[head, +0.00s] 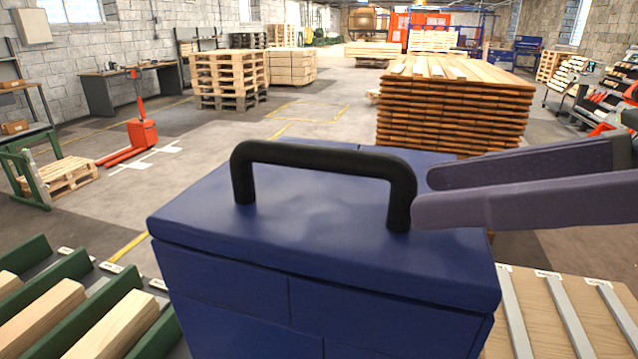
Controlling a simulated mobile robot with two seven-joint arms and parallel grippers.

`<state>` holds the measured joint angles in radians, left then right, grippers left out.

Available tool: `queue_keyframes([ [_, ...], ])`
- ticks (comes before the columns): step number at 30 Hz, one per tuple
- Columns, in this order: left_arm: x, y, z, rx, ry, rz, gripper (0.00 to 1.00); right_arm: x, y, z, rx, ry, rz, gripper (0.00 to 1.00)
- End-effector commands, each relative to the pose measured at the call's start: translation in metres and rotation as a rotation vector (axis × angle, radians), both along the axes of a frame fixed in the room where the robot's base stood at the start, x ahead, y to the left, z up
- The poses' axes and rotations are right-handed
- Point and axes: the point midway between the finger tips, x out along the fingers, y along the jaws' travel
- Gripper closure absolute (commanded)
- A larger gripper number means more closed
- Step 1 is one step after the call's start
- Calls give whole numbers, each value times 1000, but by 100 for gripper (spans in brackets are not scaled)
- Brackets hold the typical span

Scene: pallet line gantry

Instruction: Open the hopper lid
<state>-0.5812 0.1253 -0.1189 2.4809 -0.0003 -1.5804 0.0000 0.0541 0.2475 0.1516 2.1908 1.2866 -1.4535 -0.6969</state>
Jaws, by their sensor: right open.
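The blue hopper (240,290) stands close in front of me. Its blue lid (310,235) lies flat on top and looks closed. A black bar handle (320,155) arches over the lid from left to right. My right gripper (420,195) comes in from the right with its two fingers apart. The near fingertip overlaps the handle's right post in the picture; I cannot tell whether it touches. The far finger lies behind it, just right of the handle. Nothing is seen between the fingers. My left gripper is not in view.
Green dividers with wooden blocks (110,325) are at lower left. A wooden board with grey strips (565,315) is at lower right. A plank stack (450,105) stands behind the hopper. A red pallet jack (140,130) and pallets (228,78) stand farther back. Open floor lies left of the hopper.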

Motion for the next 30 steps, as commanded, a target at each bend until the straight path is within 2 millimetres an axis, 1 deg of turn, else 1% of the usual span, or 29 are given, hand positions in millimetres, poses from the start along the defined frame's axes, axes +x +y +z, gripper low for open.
queue_keyframes([
  [1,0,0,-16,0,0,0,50,2,0,-9,14,-24,13,50],
  [5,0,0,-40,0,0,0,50,5,0,-11,60,-92,52,50],
  [8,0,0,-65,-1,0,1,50,6,0,-13,106,-164,89,50],
  [12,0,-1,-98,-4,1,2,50,6,-3,-11,175,-275,145,50],
  [15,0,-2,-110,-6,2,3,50,4,-5,-6,212,-332,172,50],
  [19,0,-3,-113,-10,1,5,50,3,-6,1,236,-368,188,50],
  [23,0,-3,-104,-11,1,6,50,6,5,7,244,-371,191,50],
  [30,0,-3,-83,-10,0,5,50,20,49,9,245,-367,191,50],
])
